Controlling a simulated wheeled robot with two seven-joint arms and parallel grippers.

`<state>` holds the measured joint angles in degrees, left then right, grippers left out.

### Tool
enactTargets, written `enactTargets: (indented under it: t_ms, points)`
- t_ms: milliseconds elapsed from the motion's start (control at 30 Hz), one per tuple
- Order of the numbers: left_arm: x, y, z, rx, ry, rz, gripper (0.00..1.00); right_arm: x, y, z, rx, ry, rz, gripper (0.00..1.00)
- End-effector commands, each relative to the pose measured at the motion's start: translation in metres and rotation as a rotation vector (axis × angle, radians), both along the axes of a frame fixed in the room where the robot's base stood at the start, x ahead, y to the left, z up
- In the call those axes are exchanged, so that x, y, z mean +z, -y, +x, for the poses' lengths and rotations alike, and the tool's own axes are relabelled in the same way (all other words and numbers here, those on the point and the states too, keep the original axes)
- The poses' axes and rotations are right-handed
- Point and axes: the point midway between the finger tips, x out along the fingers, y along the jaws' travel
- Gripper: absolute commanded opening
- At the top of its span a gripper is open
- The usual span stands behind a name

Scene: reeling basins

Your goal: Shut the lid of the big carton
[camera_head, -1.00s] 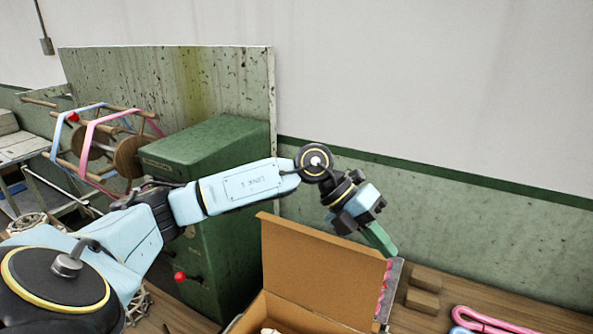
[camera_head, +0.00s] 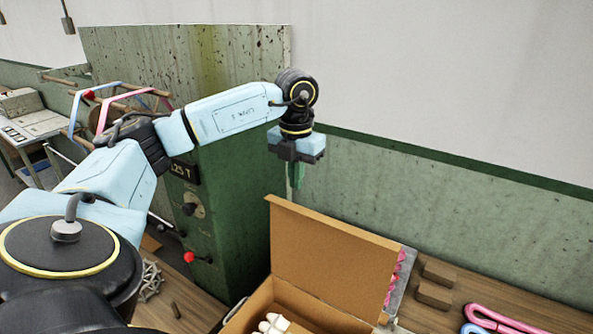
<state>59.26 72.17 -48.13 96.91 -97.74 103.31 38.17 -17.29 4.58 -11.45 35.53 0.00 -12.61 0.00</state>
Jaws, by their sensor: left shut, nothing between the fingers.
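The big carton (camera_head: 258,305) stands open at the bottom centre, with white items (camera_head: 273,325) inside. Its brown lid (camera_head: 330,260) is raised, roughly upright at the carton's far side. My left gripper (camera_head: 296,187) is shut and empty, with its green fingers pointing down. In the picture it shows just above the lid's upper left corner, and the fingertips seem to be behind the lid. I cannot tell whether they touch it. My right gripper does not show.
A green machine cabinet (camera_head: 232,205) with a red-knobbed lever stands left of the carton. Small wooden blocks (camera_head: 435,294) and pink skeins (camera_head: 510,322) lie on the table to the right. A wooden reel (camera_head: 110,105) stands at the left.

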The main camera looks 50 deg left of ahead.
Motion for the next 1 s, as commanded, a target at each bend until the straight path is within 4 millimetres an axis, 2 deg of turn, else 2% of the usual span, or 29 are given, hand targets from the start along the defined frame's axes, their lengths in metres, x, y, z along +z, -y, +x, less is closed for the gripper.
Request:
enactTargets:
  t_ms: [33, 300, 600, 800, 1000]
  points:
    - [-0.012, 0.0, 0.0, 0.0, 0.0, 0.0, 0.0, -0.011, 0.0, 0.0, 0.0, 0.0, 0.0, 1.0]
    - [-0.044, 0.0, 0.0, -0.001, 0.0, -0.001, 0.0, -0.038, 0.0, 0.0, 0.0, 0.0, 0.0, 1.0]
    - [-0.079, 0.001, 0.0, -0.002, 0.0, -0.001, 0.0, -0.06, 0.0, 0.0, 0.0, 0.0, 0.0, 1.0]
    - [-0.098, 0.0, 0.0, -0.002, 0.0, -0.001, 0.0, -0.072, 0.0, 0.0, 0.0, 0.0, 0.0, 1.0]
    - [-0.106, 0.001, 0.001, -0.002, 0.002, -0.002, 0.0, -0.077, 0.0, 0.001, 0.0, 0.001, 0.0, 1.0]
